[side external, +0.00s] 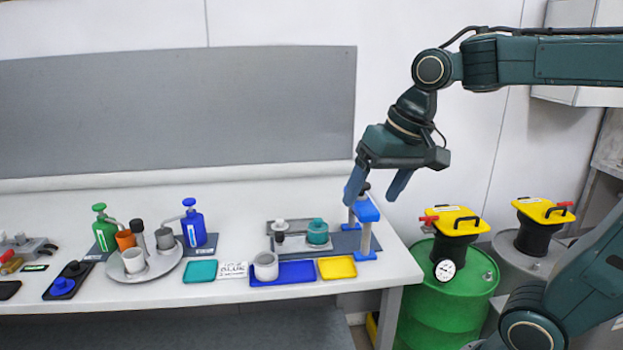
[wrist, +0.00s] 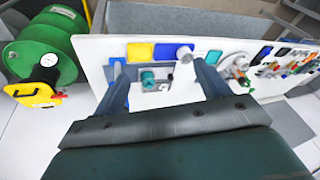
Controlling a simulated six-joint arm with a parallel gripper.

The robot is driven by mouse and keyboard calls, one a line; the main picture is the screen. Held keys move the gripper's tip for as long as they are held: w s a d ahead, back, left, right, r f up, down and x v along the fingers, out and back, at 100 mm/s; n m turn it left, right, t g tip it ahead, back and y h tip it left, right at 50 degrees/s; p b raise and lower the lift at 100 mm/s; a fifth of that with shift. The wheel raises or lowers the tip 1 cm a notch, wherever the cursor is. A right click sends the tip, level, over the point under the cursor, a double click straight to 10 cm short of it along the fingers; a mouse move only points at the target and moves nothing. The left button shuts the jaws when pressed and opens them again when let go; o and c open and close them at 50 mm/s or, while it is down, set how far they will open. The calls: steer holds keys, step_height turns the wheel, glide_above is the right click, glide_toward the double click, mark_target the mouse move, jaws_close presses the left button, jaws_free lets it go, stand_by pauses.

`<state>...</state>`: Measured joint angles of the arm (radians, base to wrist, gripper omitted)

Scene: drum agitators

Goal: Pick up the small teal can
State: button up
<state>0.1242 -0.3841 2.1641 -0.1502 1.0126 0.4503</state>
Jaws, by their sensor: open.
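The small teal can (side external: 317,232) stands on a grey plate toward the right part of the white table. It also shows in the wrist view (wrist: 147,77), between the two fingers in the picture but well beyond them. My gripper (side external: 374,192) is open and empty, with blue fingers pointing down. In the side view it is to the right of the can and higher, near the table's right end. The fingers also show in the wrist view (wrist: 160,70). Nothing hides the can in the side view.
A blue stand (side external: 367,213) rises beside the can, near the left finger. A white cup (side external: 266,266), a blue tray (side external: 297,273) and a yellow tray (side external: 337,267) lie in front. A green drum (side external: 440,305) stands right of the table. Space above the can is clear.

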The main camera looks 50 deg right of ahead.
steer(key=w+d+m+g, duration=0.1)
steer(key=w+d+m, duration=0.2)
steer(key=w, duration=0.4)
steer(key=m+g+y, duration=0.1)
steer(key=m+g, duration=0.2)
steer(key=m, duration=0.7)
glide_toward(318, 219)
steer(key=r, duration=0.1)
steer(key=shift+s+d, duration=0.1)
steer(key=shift+s, duration=0.05)
steer(key=shift+a+f, duration=0.2)
steer(key=shift+f, duration=1.2)
steer(key=shift+a+f, duration=0.25)
steer(key=shift+f, duration=1.15)
steer(key=shift+a+f, duration=0.2)
steer(key=shift+f, duration=1.2)
steer(key=shift+f, duration=0.1)
steer(key=shift+a+f, duration=0.2)
steer(key=shift+f, duration=1.05)
steer(key=shift+a+f, duration=0.15)
steer(key=shift+f, duration=1.05)
steer(key=shift+c, duration=0.2)
